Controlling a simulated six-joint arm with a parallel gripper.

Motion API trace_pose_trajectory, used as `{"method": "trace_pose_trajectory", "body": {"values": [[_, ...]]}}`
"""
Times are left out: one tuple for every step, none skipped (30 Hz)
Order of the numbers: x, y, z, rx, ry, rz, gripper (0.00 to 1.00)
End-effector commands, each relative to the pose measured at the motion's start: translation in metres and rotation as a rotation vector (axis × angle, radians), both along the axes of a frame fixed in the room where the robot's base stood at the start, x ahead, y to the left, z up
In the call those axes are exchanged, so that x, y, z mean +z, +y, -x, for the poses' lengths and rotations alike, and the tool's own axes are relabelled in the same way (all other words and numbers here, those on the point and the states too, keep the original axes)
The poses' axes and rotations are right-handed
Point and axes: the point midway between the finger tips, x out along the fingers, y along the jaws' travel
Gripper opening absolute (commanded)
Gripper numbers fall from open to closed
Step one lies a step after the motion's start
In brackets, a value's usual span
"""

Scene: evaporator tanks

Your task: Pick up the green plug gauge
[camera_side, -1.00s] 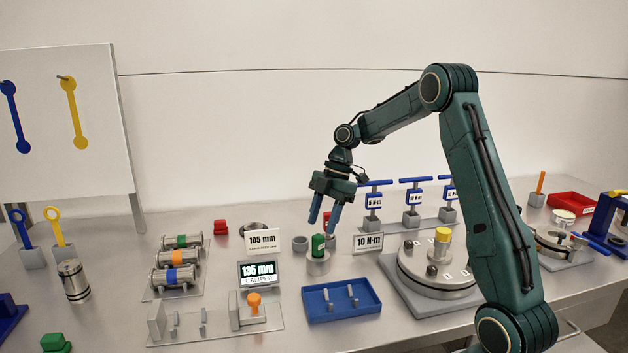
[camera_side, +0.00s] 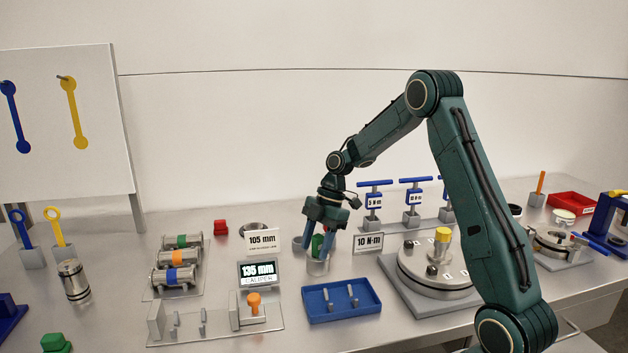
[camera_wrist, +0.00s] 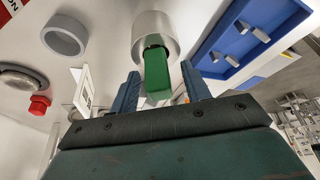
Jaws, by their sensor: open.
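The fingers partly hide the gauge in the side view.
A blue tray (camera_side: 342,315) with small pins stands in front of the holder. A grey ring (camera_wrist: 64,36) lies nearby. A round fixture (camera_side: 436,280) stands further right.

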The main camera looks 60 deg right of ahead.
Motion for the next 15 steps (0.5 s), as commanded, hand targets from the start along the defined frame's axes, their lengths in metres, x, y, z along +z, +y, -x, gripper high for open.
{"method": "trace_pose_trajectory", "body": {"values": [[-0.0016, 0.0006, -0.0002, 0.0, 0.0, 0.0, 0.47], [-0.0019, 0.0006, -0.0003, 0.0, -0.001, 0.001, 0.47], [-0.0021, 0.0007, -0.0004, 0.0, -0.001, 0.001, 0.47], [-0.002, 0.0006, -0.0004, 0.001, -0.001, 0.001, 0.47], [-0.0019, 0.0006, -0.0004, 0.001, -0.001, 0.001, 0.47], [-0.0019, 0.0006, -0.0004, 0.0, -0.001, 0.001, 0.47], [-0.0019, 0.0006, -0.0004, 0.001, -0.001, 0.001, 0.47], [-0.0018, 0.0006, -0.0004, 0.001, -0.001, 0.001, 0.47], [-0.0018, 0.0007, -0.0004, 0.001, -0.001, 0.0, 0.47], [-0.0017, 0.0006, -0.0004, 0.001, -0.001, 0.0, 0.47], [-0.0017, 0.0006, -0.0004, 0.001, -0.001, 0.0, 0.47], [-0.0017, 0.0006, -0.0004, 0.001, -0.001, 0.0, 0.47], [-0.0016, 0.0006, -0.0004, 0.001, -0.001, 0.0, 0.47], [-0.0016, 0.0006, -0.0004, 0.001, -0.001, 0.0, 0.47], [-0.0016, 0.0006, -0.0004, 0.001, -0.001, 0.0, 0.47]]}}
